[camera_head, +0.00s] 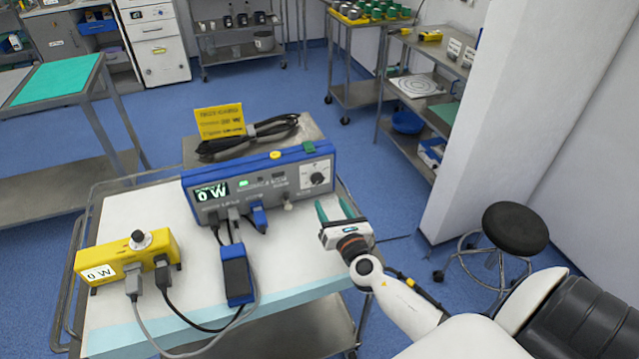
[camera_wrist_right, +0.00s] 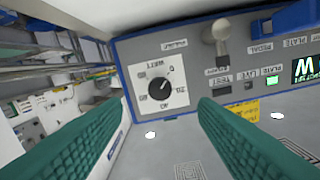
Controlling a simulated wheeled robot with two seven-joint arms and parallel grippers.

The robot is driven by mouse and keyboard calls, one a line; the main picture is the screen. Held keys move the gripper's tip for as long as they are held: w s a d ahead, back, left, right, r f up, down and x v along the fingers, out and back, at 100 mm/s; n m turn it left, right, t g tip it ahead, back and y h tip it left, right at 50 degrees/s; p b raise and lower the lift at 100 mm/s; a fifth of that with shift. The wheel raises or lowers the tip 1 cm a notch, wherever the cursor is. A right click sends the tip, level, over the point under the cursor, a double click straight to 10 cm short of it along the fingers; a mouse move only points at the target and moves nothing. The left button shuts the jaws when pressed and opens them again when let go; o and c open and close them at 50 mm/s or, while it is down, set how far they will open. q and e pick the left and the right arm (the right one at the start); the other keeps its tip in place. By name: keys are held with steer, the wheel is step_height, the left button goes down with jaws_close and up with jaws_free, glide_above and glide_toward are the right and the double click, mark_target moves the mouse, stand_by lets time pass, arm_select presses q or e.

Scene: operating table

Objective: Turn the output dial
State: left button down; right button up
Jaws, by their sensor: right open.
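The output dial (camera_head: 317,178) is a black knob on a white scale plate at the right end of the blue and grey generator's front panel (camera_head: 262,181). The generator's display (camera_head: 211,192) reads 0 W. In the right wrist view the dial (camera_wrist_right: 161,89) appears upside down, between the two green fingers and beyond their tips. My right gripper (camera_head: 333,208) is open and empty, in front of and slightly below the dial, apart from it. It also shows in the right wrist view (camera_wrist_right: 166,112). My left gripper is not in view.
A yellow box (camera_head: 128,257) with a knob and a 0 W display stands at the cart's left. A blue pedal-like block (camera_head: 236,275) and cables lie before the generator. A black cable bundle and yellow card (camera_head: 219,121) sit on top. A stool (camera_head: 515,229) stands right.

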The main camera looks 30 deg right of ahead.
mark_target(318, 182)
steer(key=x, duration=0.9)
steer(key=shift+w, duration=0.15)
steer(key=shift+c, duration=0.5)
steer(key=c, duration=0.9)
